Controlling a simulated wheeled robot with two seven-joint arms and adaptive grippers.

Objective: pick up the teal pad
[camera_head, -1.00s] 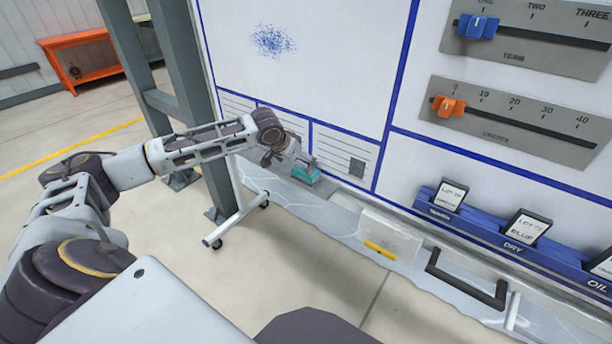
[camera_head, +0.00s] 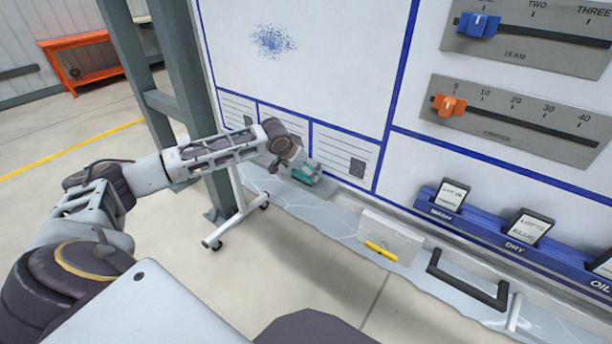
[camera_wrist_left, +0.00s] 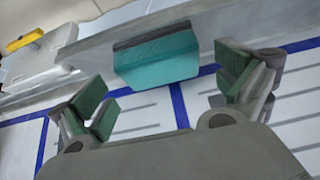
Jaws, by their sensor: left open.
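The teal pad (camera_head: 303,178) has a dark grey strip along one edge. It sits on the ledge at the bottom of the whiteboard, left of centre in the head view. In the left wrist view the teal pad (camera_wrist_left: 158,60) lies ahead, between and beyond the open fingers. My left gripper (camera_wrist_left: 165,95) is open and empty, with green finger pads on either side. In the head view my left gripper (camera_head: 296,166) is at the pad, small and partly hidden by its own wrist. My right gripper is not in view.
The grey ledge (camera_head: 345,212) runs below the whiteboard (camera_head: 330,60). A white block with a yellow marker (camera_head: 381,249) and a black handle (camera_head: 466,280) are to the right. A blue rack (camera_head: 500,236) holds labelled cards. A dark post (camera_head: 185,60) stands behind my left arm.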

